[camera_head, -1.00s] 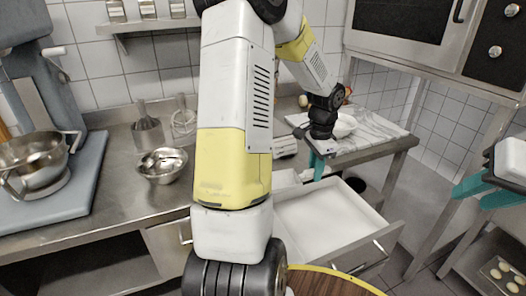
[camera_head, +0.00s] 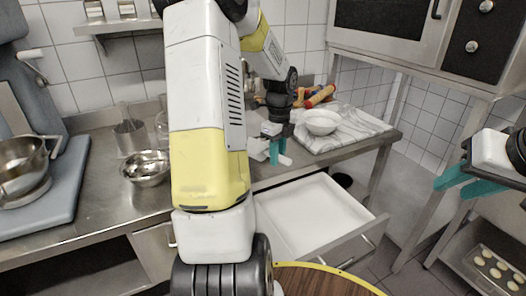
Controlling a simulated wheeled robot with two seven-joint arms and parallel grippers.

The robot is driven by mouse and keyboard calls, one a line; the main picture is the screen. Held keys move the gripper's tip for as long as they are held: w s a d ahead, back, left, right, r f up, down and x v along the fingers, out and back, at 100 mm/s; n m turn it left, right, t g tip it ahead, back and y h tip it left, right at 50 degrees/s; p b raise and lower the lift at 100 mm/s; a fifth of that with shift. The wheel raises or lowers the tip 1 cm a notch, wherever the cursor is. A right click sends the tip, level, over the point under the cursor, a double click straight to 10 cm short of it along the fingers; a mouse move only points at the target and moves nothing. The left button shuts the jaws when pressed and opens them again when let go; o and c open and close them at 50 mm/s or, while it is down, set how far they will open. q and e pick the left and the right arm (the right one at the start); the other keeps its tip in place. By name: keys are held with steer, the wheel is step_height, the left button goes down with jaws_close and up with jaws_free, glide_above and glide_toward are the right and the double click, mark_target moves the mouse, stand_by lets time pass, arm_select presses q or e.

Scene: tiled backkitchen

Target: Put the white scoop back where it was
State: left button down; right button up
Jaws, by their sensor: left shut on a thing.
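My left gripper (camera_head: 274,151) is low over the counter, behind the open drawer, with teal fingers shut on the white scoop (camera_head: 285,160). Only a small white end of the scoop shows beside the fingers; the rest is hidden. I cannot tell whether it touches the counter. The drawer (camera_head: 318,214) under the counter is pulled out, and the visible part of its white inside looks empty. My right gripper (camera_head: 453,186) is at the right, open and empty, away from the counter.
A white bowl (camera_head: 321,122) stands on a striped cloth (camera_head: 352,128) at the counter's right end. A rolling pin (camera_head: 320,96) lies behind it. A metal bowl (camera_head: 147,168) stands left of my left arm. An oven (camera_head: 400,30) is at upper right, with a tray of pale rounds (camera_head: 492,268) below.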

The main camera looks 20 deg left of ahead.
arm_select(q)
steer(key=a, duration=0.6)
steer(key=a+f, duration=0.1)
steer(key=a, duration=0.3)
steer(key=shift+a+f, duration=0.15)
steer(key=shift+f, duration=0.75)
steer(key=shift+a+f, duration=0.1)
steer(key=shift+f, duration=0.75)
steer(key=c, duration=1.3)
jaws_free()
steer(key=shift+f, duration=0.15)
steer(key=shift+o, duration=0.2)
